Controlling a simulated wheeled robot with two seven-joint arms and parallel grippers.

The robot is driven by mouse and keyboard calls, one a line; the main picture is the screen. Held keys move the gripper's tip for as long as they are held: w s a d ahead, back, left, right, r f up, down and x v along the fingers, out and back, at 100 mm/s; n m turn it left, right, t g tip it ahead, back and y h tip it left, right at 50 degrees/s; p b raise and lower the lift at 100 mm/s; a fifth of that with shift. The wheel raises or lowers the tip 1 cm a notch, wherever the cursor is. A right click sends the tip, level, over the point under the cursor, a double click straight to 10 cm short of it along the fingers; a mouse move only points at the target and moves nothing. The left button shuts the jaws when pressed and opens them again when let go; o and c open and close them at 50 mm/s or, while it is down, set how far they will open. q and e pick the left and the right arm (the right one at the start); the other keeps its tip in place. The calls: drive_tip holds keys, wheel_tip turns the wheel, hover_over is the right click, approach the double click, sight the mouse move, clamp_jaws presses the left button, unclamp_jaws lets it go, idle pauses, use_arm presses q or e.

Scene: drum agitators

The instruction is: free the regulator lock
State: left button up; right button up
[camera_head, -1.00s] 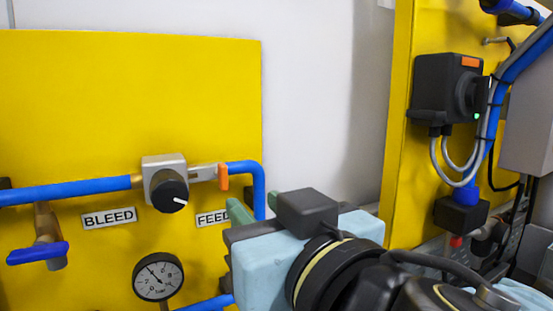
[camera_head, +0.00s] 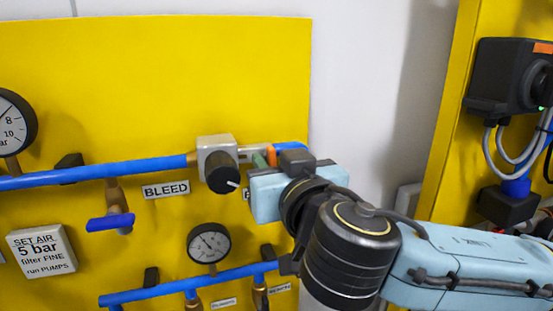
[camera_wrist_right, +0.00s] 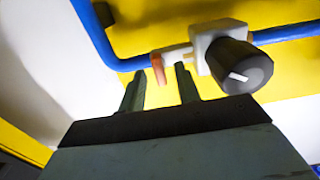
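The regulator is a grey block (camera_head: 216,148) with a black knob (camera_head: 222,174) on the blue pipe. A small orange tab (camera_head: 271,155), which looks like the lock, is on a light bracket to its right. In the right wrist view the orange tab (camera_wrist_right: 158,69) hangs from the bracket beside the regulator block (camera_wrist_right: 213,40). My right gripper (camera_wrist_right: 160,72) is open. Its two fingers point at the bracket, with the tab seen between their tips; I cannot tell whether they touch it. In the head view the wrist partly hides the bracket. My left gripper is not in view.
A BLEED label (camera_head: 166,190), a blue-handled valve (camera_head: 110,222), a pressure gauge (camera_head: 209,243) and a lower blue pipe (camera_head: 180,286) are on the yellow panel. A black box with cables (camera_head: 508,80) is on the right panel. The upper yellow panel is bare.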

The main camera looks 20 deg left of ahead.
drive_tip(key=shift+c, duration=0.3)
clamp_jaws()
